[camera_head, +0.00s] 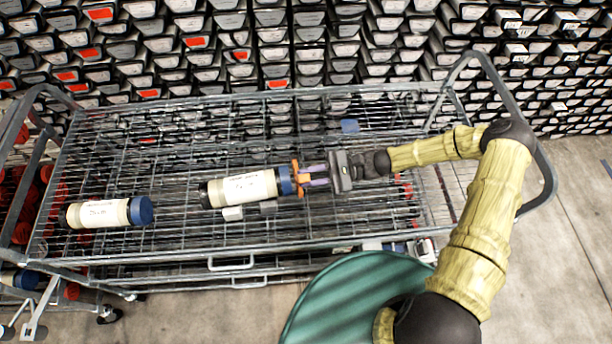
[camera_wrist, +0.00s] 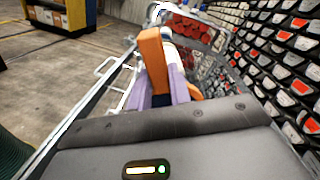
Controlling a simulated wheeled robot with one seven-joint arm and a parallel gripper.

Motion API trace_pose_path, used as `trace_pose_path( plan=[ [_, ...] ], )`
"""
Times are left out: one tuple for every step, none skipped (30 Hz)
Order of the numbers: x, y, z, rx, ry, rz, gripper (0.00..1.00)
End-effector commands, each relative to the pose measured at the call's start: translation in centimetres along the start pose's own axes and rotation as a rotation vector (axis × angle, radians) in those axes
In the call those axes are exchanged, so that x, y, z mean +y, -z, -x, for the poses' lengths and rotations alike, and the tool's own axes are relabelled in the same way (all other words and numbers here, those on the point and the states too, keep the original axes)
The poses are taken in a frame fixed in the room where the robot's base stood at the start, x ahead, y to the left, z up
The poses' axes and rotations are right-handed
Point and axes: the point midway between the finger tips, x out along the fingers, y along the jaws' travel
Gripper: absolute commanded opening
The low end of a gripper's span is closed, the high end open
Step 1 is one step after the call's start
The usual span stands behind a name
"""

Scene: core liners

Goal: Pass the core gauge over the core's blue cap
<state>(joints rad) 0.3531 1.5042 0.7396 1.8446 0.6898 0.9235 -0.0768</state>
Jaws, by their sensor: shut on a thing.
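A pale cylindrical core (camera_head: 240,189) with a written label lies on the wire cart, supported by small grey blocks. Its blue cap (camera_head: 285,181) points right, toward my gripper. My gripper (camera_head: 306,180) has purple fingers and is shut on the orange core gauge (camera_head: 296,173). The gauge stands upright right at the cap's end; I cannot tell whether it touches or surrounds the cap's edge. In the wrist view the gauge (camera_wrist: 151,58) stands between and ahead of the purple fingers (camera_wrist: 165,88), and it hides most of the core behind it.
A second pale core (camera_head: 98,213) with a blue cap lies at the cart's left. The wire cart (camera_head: 190,115) has raised end rails (camera_head: 520,110). Stacked core trays (camera_head: 290,40) fill the back. The mesh right of my gripper is mostly free.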

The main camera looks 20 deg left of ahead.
Motion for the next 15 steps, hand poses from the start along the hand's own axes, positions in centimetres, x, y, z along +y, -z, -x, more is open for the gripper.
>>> trace_pose_path(
  plan=[
    [0.0, 0.0, 0.2, 0.001, 0.0, 0.0, 0.0],
    [0.0, 0.0, 0.3, 0.001, 0.0, 0.0, 0.0],
    [0.0, 0.0, 0.4, 0.001, 0.0, 0.0, 0.0],
    [0.0, 0.0, 0.5, 0.002, 0.0, 0.0, 0.0],
    [0.0, 0.0, 0.6, 0.002, 0.0, 0.0, 0.0],
    [0.0, 0.0, 0.7, 0.002, 0.0, 0.0, 0.0],
    [0.0, 0.0, 0.8, 0.002, 0.0, 0.0, 0.0],
    [0.0, 0.0, 0.9, 0.002, 0.0, 0.0, 0.0],
    [0.0, 0.0, 1.1, 0.002, 0.0, 0.0, 0.0],
    [0.0, 0.0, 1.2, 0.001, 0.0, 0.0, 0.0],
    [0.0, 0.0, 1.3, 0.001, 0.0, -0.001, 0.0],
    [0.0, 0.0, 1.4, 0.001, 0.0, -0.001, 0.0],
    [0.0, 0.0, 1.5, 0.001, 0.001, 0.0, 0.0],
    [0.0, 0.0, 1.6, 0.001, 0.001, 0.0, 0.0],
    [0.0, 0.0, 1.7, 0.001, 0.001, 0.0, 0.0]
  ],
)
